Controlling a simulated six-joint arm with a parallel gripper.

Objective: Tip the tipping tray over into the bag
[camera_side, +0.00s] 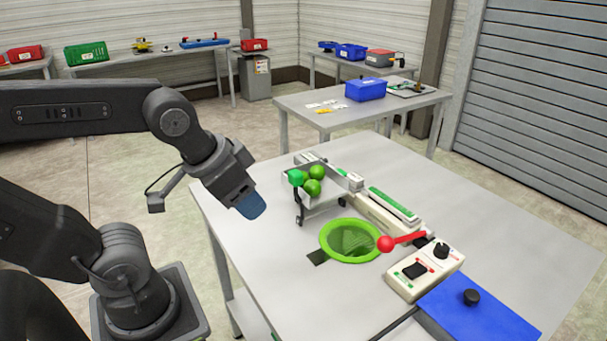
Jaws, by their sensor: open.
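The tipping tray (337,189) is a grey tray on a dark stand near the middle of the white table. It looks level and holds several green balls (313,187). The bag (351,242) is a green net with a bright green ring, just in front of the tray and lower. My gripper (251,205) is to the left of the tray, apart from it, with its blue end pointing down and right. The gap between its fingers is hard to see from this side.
Right of the bag stand a clipper with a red-knobbed lever (387,244), a control box (424,269) with a black dial, and a blue box (478,312) with a black knob. The table's right side is bare. Side tables with bins stand behind.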

